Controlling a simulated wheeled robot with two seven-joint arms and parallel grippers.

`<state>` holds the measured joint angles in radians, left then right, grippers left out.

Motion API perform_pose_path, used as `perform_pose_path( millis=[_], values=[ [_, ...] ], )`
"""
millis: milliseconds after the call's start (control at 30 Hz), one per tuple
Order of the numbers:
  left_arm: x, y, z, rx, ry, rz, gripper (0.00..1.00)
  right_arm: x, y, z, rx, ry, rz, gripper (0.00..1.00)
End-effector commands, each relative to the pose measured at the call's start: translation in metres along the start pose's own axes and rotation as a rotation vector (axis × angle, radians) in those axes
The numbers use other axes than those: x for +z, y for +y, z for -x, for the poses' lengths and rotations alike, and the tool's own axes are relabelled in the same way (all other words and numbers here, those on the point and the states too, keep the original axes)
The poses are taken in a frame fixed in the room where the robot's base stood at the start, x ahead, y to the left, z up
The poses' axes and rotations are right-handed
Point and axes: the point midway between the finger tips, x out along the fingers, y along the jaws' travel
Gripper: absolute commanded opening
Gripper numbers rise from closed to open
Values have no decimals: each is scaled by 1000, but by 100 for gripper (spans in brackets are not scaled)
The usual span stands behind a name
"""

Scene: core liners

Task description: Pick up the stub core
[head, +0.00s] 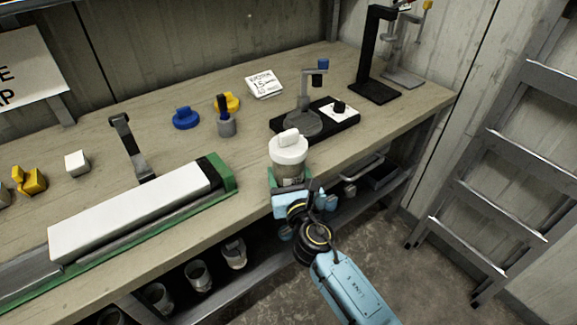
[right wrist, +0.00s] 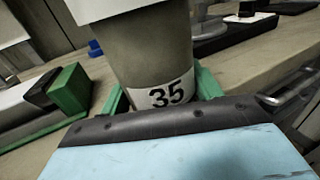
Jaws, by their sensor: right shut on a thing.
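A short grey-brown cylinder with a white cap, which I take to be the stub core (head: 289,170), is upright at the bench's front edge. In the right wrist view the stub core (right wrist: 150,55) fills the middle and bears a white label reading 35. My right gripper (head: 287,182) is shut on it, with green finger pieces at both sides of the cylinder in the right wrist view (right wrist: 160,95). Its bottom is hidden behind the gripper, so I cannot tell whether it touches the bench. My left gripper is not in view.
A black base with a grey stand (head: 303,122) is behind the cylinder. Blue (head: 186,118) and yellow knobs sit further back. Several cups (head: 198,276) stand on the lower shelf. A ladder (head: 500,190) leans at right.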

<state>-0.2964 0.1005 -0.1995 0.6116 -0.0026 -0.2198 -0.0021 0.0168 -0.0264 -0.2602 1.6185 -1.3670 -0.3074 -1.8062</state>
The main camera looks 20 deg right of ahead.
Motion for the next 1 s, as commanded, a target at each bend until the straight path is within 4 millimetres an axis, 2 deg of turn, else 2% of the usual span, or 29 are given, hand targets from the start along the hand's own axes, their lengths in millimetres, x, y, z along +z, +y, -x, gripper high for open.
perform_pose_path(
  millis=[67,367,733,900,1000],
  values=[
    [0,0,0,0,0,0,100,0,0,0,0,0,0,40],
    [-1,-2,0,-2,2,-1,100,0,0,0,0,0,0,1],
    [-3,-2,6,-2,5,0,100,10,0,0,0,-5,0,0],
    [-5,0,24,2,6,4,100,32,0,0,1,-6,0,0],
    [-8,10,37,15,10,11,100,50,0,-1,1,-8,1,0]
  ],
)
